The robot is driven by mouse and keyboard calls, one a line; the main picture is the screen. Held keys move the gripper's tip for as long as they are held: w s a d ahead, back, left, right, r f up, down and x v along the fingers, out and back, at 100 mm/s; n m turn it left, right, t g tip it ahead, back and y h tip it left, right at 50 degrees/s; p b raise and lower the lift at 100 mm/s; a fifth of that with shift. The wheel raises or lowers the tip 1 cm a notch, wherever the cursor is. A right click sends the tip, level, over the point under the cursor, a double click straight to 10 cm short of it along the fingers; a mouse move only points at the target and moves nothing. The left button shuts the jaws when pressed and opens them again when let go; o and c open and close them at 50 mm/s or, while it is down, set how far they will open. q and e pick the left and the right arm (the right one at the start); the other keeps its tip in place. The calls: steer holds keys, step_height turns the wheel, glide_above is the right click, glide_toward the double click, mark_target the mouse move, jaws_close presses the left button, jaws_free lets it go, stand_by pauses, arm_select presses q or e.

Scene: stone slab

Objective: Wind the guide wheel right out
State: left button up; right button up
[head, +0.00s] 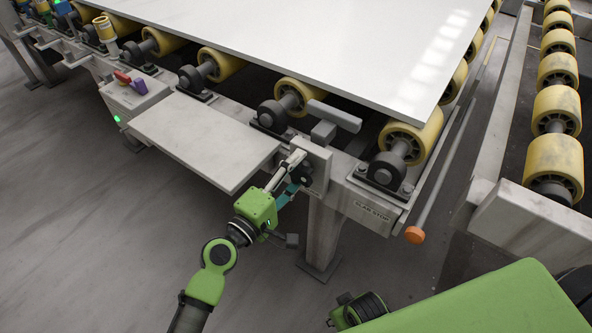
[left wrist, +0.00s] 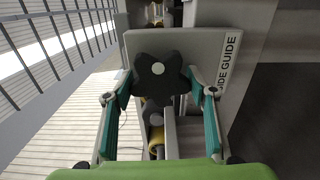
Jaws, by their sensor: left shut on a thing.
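The guide wheel is a black lobed knob (left wrist: 159,76) on the face of a pale grey plate (left wrist: 215,45) labelled as the side guide. In the head view the knob (head: 307,173) shows small and dark on the front of the slab table, partly covered by my fingers. My left gripper (head: 297,172) reaches it from the front. In the left wrist view the left gripper's (left wrist: 160,88) teal-padded fingers are shut on the knob, one on each side. A grey bar (head: 334,115) on a block stands above the plate, near the slab's edge.
A large white slab (head: 330,45) lies on yellow rollers (head: 294,95). A pale shelf (head: 205,140) juts out left of the guide. An orange-ended rod (head: 414,235) is at the right. The floor (head: 90,230) in front is clear.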

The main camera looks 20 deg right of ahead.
arm_select(q)
steer(key=o, duration=1.1)
steer(key=v, duration=1.2)
